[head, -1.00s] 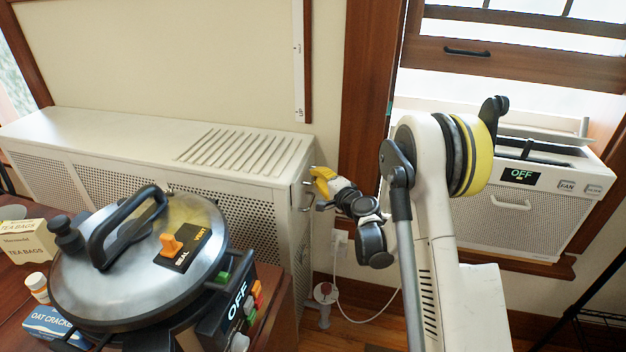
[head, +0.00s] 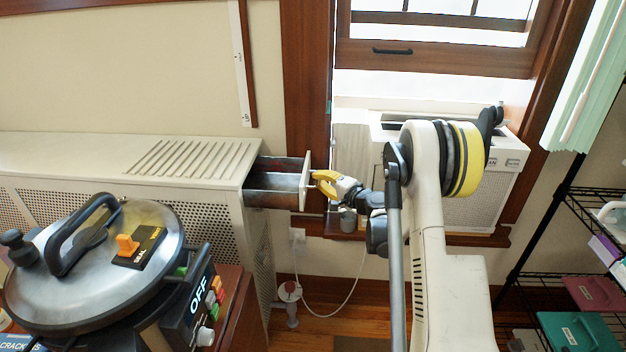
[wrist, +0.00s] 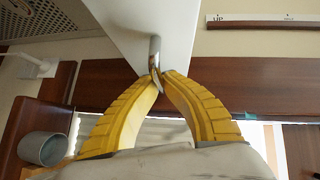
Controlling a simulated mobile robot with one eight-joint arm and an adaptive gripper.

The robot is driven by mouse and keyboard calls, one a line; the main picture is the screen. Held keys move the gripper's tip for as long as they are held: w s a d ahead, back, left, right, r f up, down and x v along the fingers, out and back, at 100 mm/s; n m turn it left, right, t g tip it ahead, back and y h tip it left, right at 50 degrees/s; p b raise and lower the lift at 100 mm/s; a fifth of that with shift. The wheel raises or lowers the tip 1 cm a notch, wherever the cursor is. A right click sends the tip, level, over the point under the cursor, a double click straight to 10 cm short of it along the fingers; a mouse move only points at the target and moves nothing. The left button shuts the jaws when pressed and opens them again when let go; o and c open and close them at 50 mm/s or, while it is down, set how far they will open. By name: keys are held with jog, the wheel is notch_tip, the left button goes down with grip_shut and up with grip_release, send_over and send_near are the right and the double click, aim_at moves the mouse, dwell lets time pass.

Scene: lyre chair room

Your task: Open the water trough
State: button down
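The water trough (head: 272,184) is a grey metal drawer standing out from the right end of the white radiator cover (head: 222,183). Its inside shows from above, with a divider across it. Its white front panel (head: 306,182) faces my gripper (head: 318,181). In the wrist view the yellow fingers of my gripper (wrist: 158,78) meet around the small metal handle (wrist: 155,52) on the white panel. The fingertips look closed on the handle.
A pressure cooker (head: 90,262) stands on the wooden table at the front left. A window unit (head: 465,205) sits behind my arm. A wire shelf (head: 590,195) stands at the right. A grey cup (wrist: 44,148) shows near the gripper. Floor is open below the trough.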

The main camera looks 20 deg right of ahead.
jog(key=shift+d, duration=0.1)
jog(key=c, duration=1.5)
grip_release()
jog(key=v, duration=1.2)
